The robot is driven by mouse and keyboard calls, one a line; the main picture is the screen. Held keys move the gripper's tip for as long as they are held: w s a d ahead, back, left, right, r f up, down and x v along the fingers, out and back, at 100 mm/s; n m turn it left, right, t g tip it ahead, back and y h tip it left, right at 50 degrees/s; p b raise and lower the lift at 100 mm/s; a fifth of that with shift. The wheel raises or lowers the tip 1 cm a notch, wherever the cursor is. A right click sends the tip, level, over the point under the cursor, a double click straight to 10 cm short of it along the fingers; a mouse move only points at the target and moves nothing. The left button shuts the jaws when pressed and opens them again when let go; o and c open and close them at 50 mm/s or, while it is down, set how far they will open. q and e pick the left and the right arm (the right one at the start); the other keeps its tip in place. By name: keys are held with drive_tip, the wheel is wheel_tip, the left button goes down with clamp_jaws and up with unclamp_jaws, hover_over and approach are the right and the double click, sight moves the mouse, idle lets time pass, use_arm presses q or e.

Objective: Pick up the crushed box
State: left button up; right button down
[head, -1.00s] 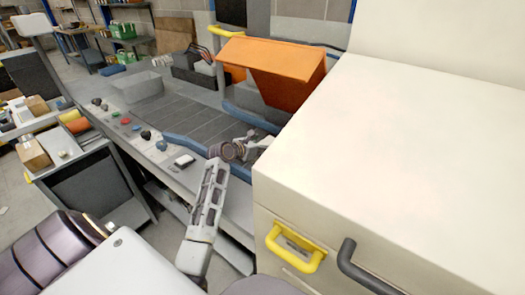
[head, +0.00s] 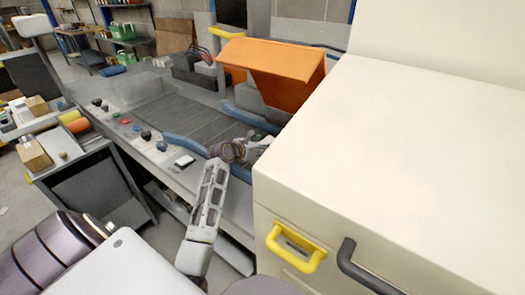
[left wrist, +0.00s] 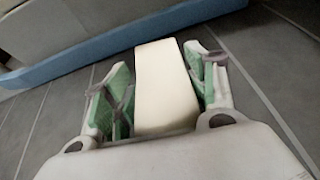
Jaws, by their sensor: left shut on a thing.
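My left gripper (head: 258,141) reaches over the dark slatted bed of the bench, beside a large cream cabinet. In the left wrist view, its green-padded fingers (left wrist: 160,76) are shut on a pale cream box (left wrist: 165,92), one finger on each side. I take this for the crushed box; no clear dents show. The box stands out past the fingertips towards a blue rail. In the head view the box is too small and too hidden to make out. My right gripper is not in view.
The cream cabinet (head: 430,150) with a yellow handle (head: 296,250) stands close on the right. A blue rail (head: 184,145) edges the slatted bed (head: 165,118). An orange hood (head: 272,60) overhangs the far side. A small cardboard box (head: 32,153) lies on the left cart.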

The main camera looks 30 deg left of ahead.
use_arm(q)
drive_tip(key=shift+f, duration=0.2)
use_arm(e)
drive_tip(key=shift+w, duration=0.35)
use_arm(q)
drive_tip(key=shift+r, duration=0.1)
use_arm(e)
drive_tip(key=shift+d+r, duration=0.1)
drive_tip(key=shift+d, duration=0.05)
